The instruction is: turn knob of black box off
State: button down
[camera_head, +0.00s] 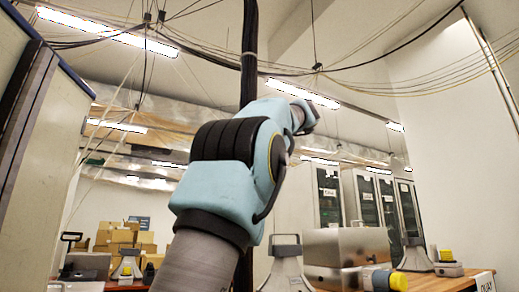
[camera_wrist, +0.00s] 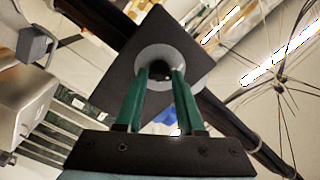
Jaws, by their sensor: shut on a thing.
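The black box shows in the wrist view as a dark square plate (camera_wrist: 112,72), turned at an angle. A pale grey ring (camera_wrist: 163,53) sits on its face, with a small dark knob (camera_wrist: 161,70) at its centre. My gripper (camera_wrist: 162,74) has two green fingers reaching up to the knob, one on each side. It is shut on the knob, with a gap between the fingers lower down. In the head view my arm rises through the middle; neither the box nor my fingers can be made out there.
A black pole (camera_head: 249,45) stands behind my arm and runs diagonally behind the box in the wrist view. A metal case (camera_head: 345,245) and a yellow-ended item (camera_head: 398,281) are at lower right. Cardboard boxes (camera_head: 118,236) are at the left back; cables hang overhead.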

jog(key=shift+f+n+b, duration=0.15)
jog(key=shift+n+b, duration=0.15)
jog(key=shift+n, duration=0.6)
jog(key=c, duration=0.5)
grip_release()
jog(key=b+v, duration=0.3)
jog(key=v, duration=0.8)
jog(key=shift+w, duration=0.1)
